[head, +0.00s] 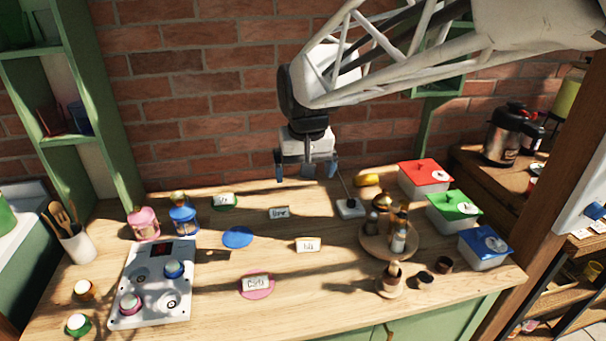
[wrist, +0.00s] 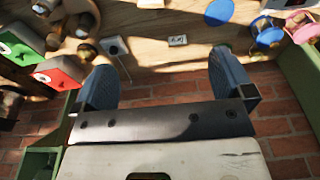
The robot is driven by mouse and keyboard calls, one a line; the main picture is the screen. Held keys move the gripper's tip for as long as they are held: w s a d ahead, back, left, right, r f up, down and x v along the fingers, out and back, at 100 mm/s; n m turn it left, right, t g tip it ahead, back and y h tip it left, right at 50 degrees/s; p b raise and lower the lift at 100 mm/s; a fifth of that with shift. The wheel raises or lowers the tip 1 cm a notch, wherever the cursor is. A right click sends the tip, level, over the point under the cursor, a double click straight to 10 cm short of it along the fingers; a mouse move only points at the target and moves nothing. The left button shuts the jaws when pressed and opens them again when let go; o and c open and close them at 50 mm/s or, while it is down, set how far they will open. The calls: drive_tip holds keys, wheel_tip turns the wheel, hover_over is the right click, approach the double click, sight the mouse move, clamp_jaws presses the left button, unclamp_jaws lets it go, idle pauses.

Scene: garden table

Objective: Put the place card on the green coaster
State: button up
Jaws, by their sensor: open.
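The green coaster (head: 233,207) lies at the back left of the table, with a white place card (head: 223,199) standing on it. A second white place card (head: 279,212) stands on bare wood to its right; a card also shows in the wrist view (wrist: 178,41). A third card (head: 308,244) stands nearer the front. Another card (head: 256,282) is on the pink coaster (head: 257,294). The blue coaster (head: 237,237) is empty. My gripper (head: 307,174) is open and empty, above the table's back edge; its fingers also show in the wrist view (wrist: 163,68).
A white dock with a cable (head: 350,208) is right of the cards. A round wooden tray (head: 375,248) with bottles and red, green and blue-lidded boxes (head: 455,211) fill the right side. Lanterns (head: 184,218) and a grey panel (head: 150,285) stand left.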

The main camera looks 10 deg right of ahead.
drive_tip(key=s+d+f, duration=0.2)
drive_tip(key=s, duration=0.8)
drive_tip(key=s+d+f, duration=0.2)
drive_tip(key=s+d, duration=0.1)
drive_tip(key=s, duration=0.8)
drive_tip(key=shift+s+d+t, duration=0.25)
drive_tip(key=shift+s+t, duration=0.05)
drive_tip(key=shift+t, duration=0.1)
